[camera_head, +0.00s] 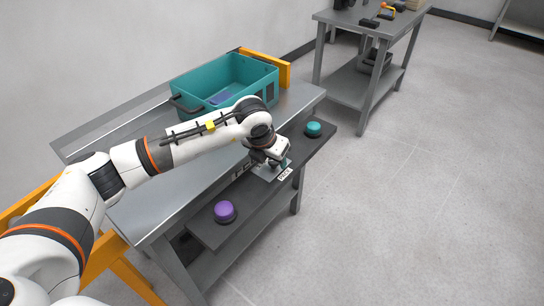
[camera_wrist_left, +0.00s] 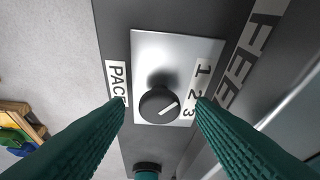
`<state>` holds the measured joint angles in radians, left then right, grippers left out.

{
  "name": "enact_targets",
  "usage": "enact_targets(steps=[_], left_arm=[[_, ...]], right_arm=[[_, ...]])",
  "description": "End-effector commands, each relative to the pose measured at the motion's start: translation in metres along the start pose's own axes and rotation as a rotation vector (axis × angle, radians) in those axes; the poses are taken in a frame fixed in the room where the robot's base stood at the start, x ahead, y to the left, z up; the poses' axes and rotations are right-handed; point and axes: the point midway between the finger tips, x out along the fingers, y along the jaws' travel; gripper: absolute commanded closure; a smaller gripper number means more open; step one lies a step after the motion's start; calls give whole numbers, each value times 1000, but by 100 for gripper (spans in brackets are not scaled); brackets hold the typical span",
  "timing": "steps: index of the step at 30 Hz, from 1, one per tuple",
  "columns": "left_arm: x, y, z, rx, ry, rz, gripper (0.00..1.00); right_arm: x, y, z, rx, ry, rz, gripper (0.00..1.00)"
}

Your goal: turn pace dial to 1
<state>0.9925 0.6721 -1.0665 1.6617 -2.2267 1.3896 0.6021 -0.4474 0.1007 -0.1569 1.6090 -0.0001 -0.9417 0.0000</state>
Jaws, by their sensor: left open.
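The pace dial (camera_wrist_left: 159,104) is a round black knob with a white pointer line on a bright metal plate (camera_wrist_left: 150,50). The pointer faces the printed numbers on the right and looks aimed at about the 2. The PACE label (camera_wrist_left: 117,82) is on the plate's left. My left gripper (camera_wrist_left: 160,104) is open, with one green finger on each side of the knob; I cannot tell whether they touch it. In the head view my left gripper (camera_head: 281,166) is at the shelf's front panel and mostly hides the dial. My right gripper is in neither view.
A purple button (camera_head: 225,210) and a teal button (camera_head: 313,129) are on the same dark panel, on either side of the dial. A teal crate (camera_head: 186,84) stands on the metal table. Another table (camera_head: 345,20) is at the back right. The floor to the right is clear.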

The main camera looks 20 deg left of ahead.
Motion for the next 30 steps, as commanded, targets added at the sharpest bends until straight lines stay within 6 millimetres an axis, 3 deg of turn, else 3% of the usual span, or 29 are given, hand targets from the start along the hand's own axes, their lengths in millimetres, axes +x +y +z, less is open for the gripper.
enact_targets(steps=[5,8,21,30], left_arm=[[-4,0,0,0,-1,0,50],[-17,0,0,1,1,1,50],[-103,-1,-1,0,3,-1,50],[-120,0,0,0,0,0,50]], right_arm=[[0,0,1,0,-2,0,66],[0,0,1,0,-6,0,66],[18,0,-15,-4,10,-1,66],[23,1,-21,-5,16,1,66]])
